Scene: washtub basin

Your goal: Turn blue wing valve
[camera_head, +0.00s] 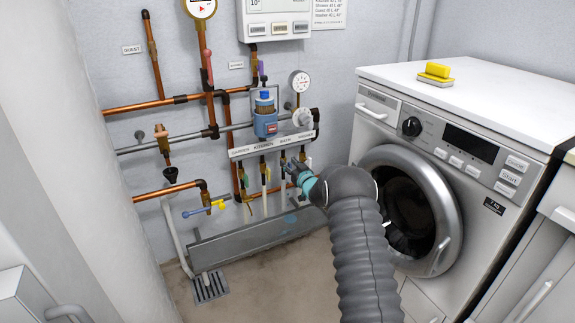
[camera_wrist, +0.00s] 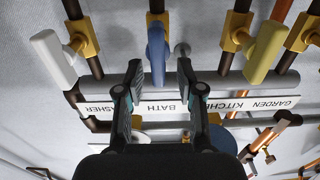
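The blue wing valve (camera_wrist: 156,52) shows in the wrist view on a brass fitting above the upside-down BATH label. Its handle lies lengthwise along its pipe. My gripper (camera_wrist: 162,68) is open, with one finger on each side of the blue handle. The left fingertip is very close to the handle; I cannot tell whether they touch. There is a gap to the right fingertip. In the head view my gripper (camera_head: 296,167) is at the row of valves below the label strip, and it largely hides the blue handle.
The label strip (camera_head: 270,146) and manifold sit above the valves. A washing machine (camera_head: 450,150) stands to the right. A trough (camera_head: 250,242) lies below.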

